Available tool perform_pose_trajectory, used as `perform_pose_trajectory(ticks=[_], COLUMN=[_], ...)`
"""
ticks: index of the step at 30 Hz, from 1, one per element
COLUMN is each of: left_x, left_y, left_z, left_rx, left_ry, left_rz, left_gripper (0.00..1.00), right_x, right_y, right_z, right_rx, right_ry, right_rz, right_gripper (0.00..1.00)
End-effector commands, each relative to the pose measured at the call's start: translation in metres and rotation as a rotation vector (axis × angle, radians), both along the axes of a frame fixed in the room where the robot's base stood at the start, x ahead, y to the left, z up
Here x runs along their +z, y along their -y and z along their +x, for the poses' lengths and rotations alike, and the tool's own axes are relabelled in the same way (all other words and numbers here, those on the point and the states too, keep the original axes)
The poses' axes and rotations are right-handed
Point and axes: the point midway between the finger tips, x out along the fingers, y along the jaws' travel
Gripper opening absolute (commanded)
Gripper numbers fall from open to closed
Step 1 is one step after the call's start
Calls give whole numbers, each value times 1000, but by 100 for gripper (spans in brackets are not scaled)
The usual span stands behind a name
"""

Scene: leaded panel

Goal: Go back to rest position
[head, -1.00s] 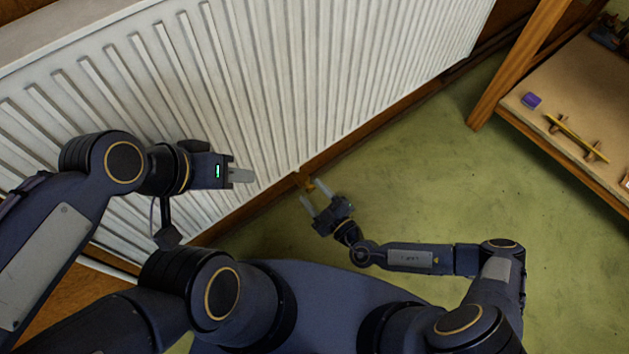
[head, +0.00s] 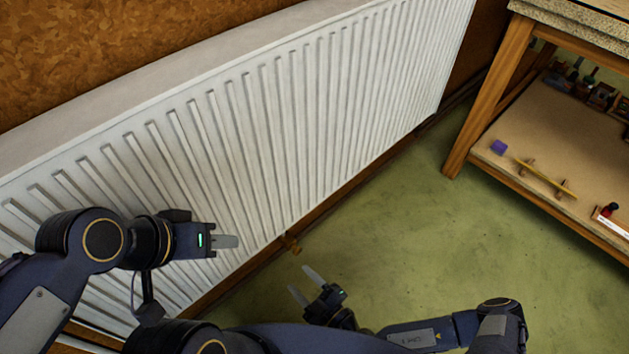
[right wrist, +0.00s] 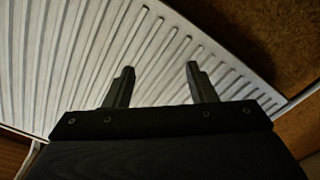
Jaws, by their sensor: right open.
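My left gripper (head: 228,241) is at the lower left of the head view, in front of the white radiator (head: 290,130). Its fingers show edge-on, so its opening cannot be made out. My right gripper (head: 303,284) is low in the middle of the head view, over the green floor. Its two fingers are apart with nothing between them. In the right wrist view the right gripper (right wrist: 160,85) is also open and empty, with the radiator (right wrist: 60,60) beyond its fingertips.
A wooden bench (head: 481,100) with a lower shelf stands at the right. On the shelf are a purple block (head: 499,147), a yellow stick on supports (head: 545,178) and several tools at the back. The green floor (head: 420,240) between is clear.

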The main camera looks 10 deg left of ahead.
Motion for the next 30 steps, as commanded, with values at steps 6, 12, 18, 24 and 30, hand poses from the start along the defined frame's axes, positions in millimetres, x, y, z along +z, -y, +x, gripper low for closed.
perform_pose_trajectory(ticks=[6, 12, 18, 24, 30], left_x=[0, 0, 0, 0, 0], left_y=[0, 0, 0, 0, 0], left_z=[0, 0, 0, 0, 0], left_rx=[0, 0, 0, 0, 0], left_ry=[0, 0, 0, 0, 0], left_rz=[0, 0, 0, 0, 0], left_gripper=[36, 36, 36, 36, 36], right_x=[1, 23, 76, 136, 194], right_y=[3, 43, 94, 133, 166], right_z=[2, 19, 35, 35, 23], right_rx=[7, 110, 313, 530, 763], right_ry=[22, 338, 896, 1457, 2009], right_rz=[-14, -192, -463, -690, -870], right_gripper=[51, 51, 51, 51, 51])
